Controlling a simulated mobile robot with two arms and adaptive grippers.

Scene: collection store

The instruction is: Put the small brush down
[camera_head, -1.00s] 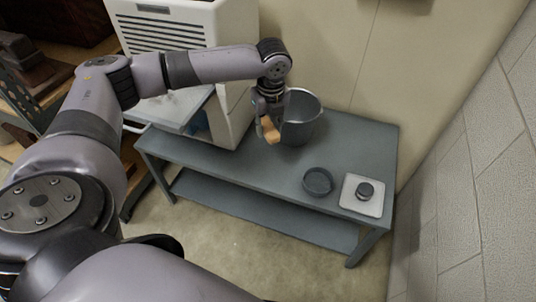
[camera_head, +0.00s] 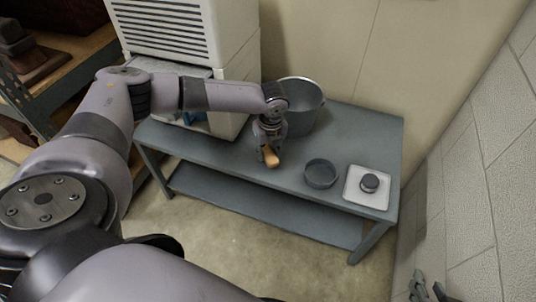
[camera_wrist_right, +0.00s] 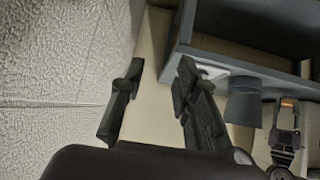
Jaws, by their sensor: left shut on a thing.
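The small brush (camera_head: 271,157) shows as a tan wooden piece between the fingers of my left gripper (camera_head: 268,152). The rest of the brush is hidden by the fingers. My left gripper is shut on it, pointing down over the grey table (camera_head: 222,157), in front of the bucket. I cannot tell whether the brush touches the tabletop. My right gripper (camera_head: 428,291) shows at the bottom right edge, away from the table. In the right wrist view my right gripper (camera_wrist_right: 155,100) is open, with nothing between its fingers.
A grey bucket (camera_head: 303,112) stands behind my left gripper. A dark round bowl (camera_head: 320,174) and a white square plate (camera_head: 368,200) bearing a dark round knob (camera_head: 370,183) are to the right. A white cabinet (camera_head: 232,60) stands at the left. Tabletop between gripper and bowl is clear.

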